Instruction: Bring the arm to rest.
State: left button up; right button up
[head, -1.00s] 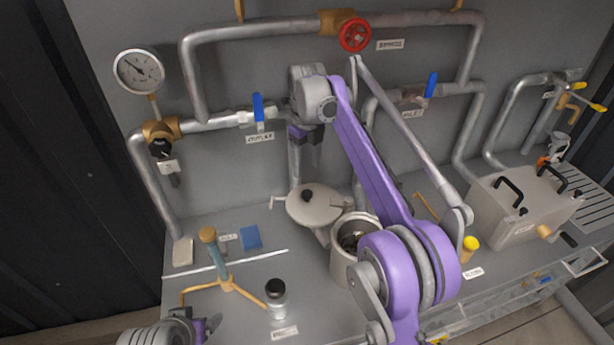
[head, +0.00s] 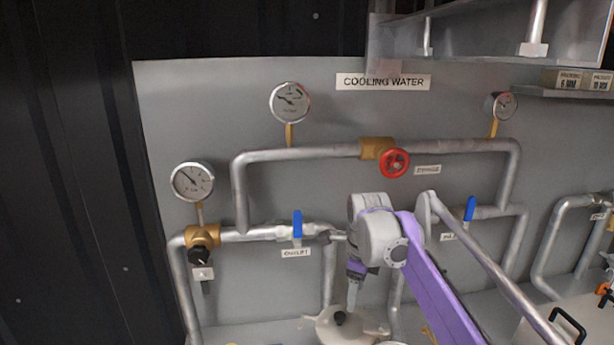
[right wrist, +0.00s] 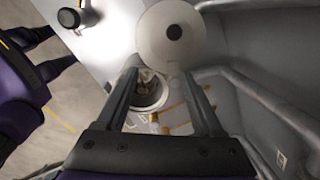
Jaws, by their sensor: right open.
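My right gripper (head: 352,305) hangs pointing down in front of the pipe panel, above the round lid (head: 345,328) with its dark knob. In the right wrist view its two fingers (right wrist: 158,75) are spread with nothing between them. Beyond them stand the open pot (right wrist: 150,92) and the lid (right wrist: 172,38) beside it, both apart from the fingers. My left gripper (right wrist: 50,50) shows at the left edge of the right wrist view, its dark fingers apart and empty. It is outside the head view.
Behind my right arm run grey pipes with a red handwheel (head: 395,163), a blue outlet lever (head: 297,225) and another blue lever (head: 470,208). A gauge (head: 192,182) is at left. A shelf (head: 560,92) juts out upper right.

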jog(key=s+d+f+n+t, duration=0.2)
jog(key=s+f+n, duration=0.5)
jog(key=s+n, duration=0.4)
jog(key=s+d+f+n+t, duration=0.3)
jog(key=s+f+n, duration=0.5)
jog(key=s+n, duration=0.4)
jog(key=s+d, duration=0.1)
jog(key=s, duration=0.2)
jog(key=shift+s, duration=0.25)
